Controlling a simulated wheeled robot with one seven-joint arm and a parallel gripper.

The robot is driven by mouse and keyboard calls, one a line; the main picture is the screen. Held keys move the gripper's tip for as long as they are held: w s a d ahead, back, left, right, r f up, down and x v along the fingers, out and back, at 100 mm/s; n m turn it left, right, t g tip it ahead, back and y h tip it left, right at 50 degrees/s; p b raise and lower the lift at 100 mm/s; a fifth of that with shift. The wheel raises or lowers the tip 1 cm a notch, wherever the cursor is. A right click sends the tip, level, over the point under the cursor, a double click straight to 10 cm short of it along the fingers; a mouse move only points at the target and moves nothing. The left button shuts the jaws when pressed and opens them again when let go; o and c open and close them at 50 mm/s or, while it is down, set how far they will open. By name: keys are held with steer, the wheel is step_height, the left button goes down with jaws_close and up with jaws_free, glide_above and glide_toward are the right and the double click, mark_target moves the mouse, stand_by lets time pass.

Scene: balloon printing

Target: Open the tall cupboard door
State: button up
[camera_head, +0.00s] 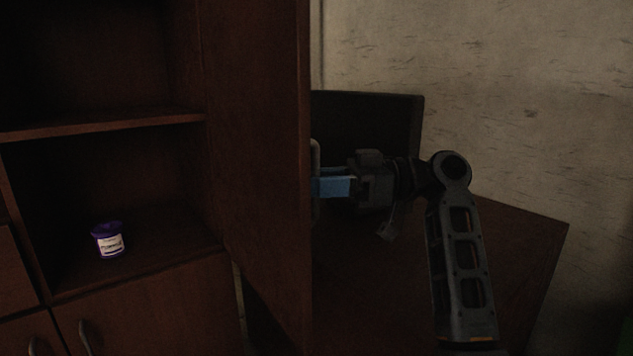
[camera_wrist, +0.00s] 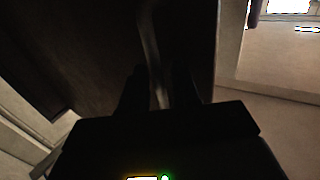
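The tall cupboard door (camera_head: 258,160) stands swung open at the right side of the cupboard, with the shelves behind it exposed. Its metal handle (camera_head: 315,165) shows at the door's outer face, and it also shows as a long bar in the wrist view (camera_wrist: 151,45). My gripper (camera_head: 332,183), with blue fingers, is at the handle from the right. In the wrist view the dark fingers lie on either side of the bar's lower end. The fingertips are partly hidden behind the door edge, and I cannot tell whether they press on the handle.
The open cupboard (camera_head: 105,128) has a purple tub (camera_head: 108,239) on a shelf. Lower doors with handles (camera_head: 86,337) are below it. A dark panel like a screen (camera_head: 370,118) and a brown desk-like surface (camera_head: 525,228) are behind my arm. A pale wall is at the right.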

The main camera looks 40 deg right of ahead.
steer(key=v, duration=0.7)
steer(key=shift+s+d, duration=0.2)
steer(key=shift+d, duration=0.15)
steer(key=shift+s, duration=0.1)
stand_by(0.4)
